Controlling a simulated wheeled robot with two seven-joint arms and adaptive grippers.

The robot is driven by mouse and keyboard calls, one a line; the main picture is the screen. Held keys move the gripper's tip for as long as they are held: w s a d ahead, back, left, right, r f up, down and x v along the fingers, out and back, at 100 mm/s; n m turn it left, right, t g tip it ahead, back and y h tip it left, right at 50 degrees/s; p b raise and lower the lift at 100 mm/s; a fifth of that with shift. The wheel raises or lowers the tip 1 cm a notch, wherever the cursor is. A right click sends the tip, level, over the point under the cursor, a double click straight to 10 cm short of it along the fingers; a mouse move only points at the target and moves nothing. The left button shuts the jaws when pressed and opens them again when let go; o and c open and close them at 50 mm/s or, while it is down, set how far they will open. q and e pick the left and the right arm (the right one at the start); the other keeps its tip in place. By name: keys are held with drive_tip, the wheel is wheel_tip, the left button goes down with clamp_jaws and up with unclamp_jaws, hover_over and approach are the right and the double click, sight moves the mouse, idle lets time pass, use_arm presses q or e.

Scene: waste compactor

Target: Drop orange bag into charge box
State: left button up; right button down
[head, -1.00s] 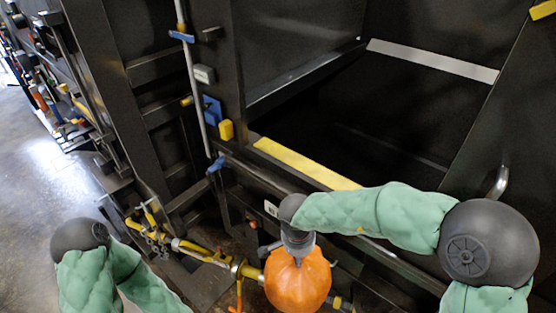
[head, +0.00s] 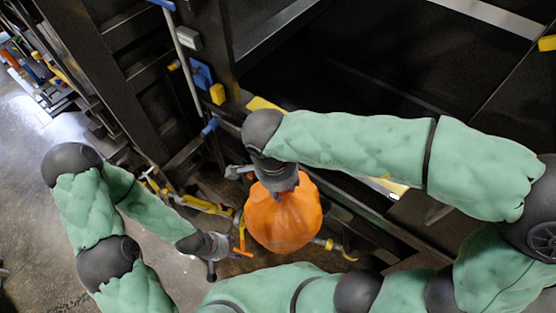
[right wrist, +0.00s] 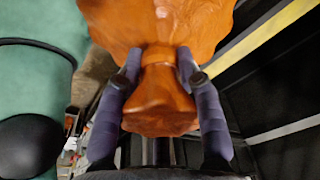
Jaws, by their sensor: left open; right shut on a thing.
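The orange bag (head: 284,218) hangs from my right gripper (head: 275,184) in the middle of the head view. In the right wrist view, the two fingers of the right gripper (right wrist: 158,75) are shut on the narrow neck of the orange bag (right wrist: 163,102). The charge box (head: 380,90) is the dark open cavity at upper right, with a yellow strip on its front edge, partly hidden by my right arm. The bag is in front of and outside that edge. My left gripper (head: 212,262) is open and empty, low at centre left, apart from the bag.
A yellow bar (head: 200,204) with fittings runs along the compactor's front, behind the bag. A grey upright pole (head: 187,60) and a blue bracket (head: 202,74) stand left of the opening. Bare floor (head: 30,220) lies at left.

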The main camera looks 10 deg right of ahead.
wheel_tip(320, 180, up, 2)
drive_tip(key=shift+s+a+r+p, duration=0.1)
drive_tip(key=shift+a+r+p, duration=0.05)
drive_tip(key=shift+p, duration=0.25)
drive_tip(key=shift+r, duration=0.15)
drive_tip(key=w+d, duration=1.8)
drive_tip(key=d, duration=0.3)
drive_tip(key=w+d, duration=1.8)
drive_tip(key=d, duration=0.3)
drive_tip(key=shift+d, duration=0.3)
drive_tip(key=shift+r, duration=0.1)
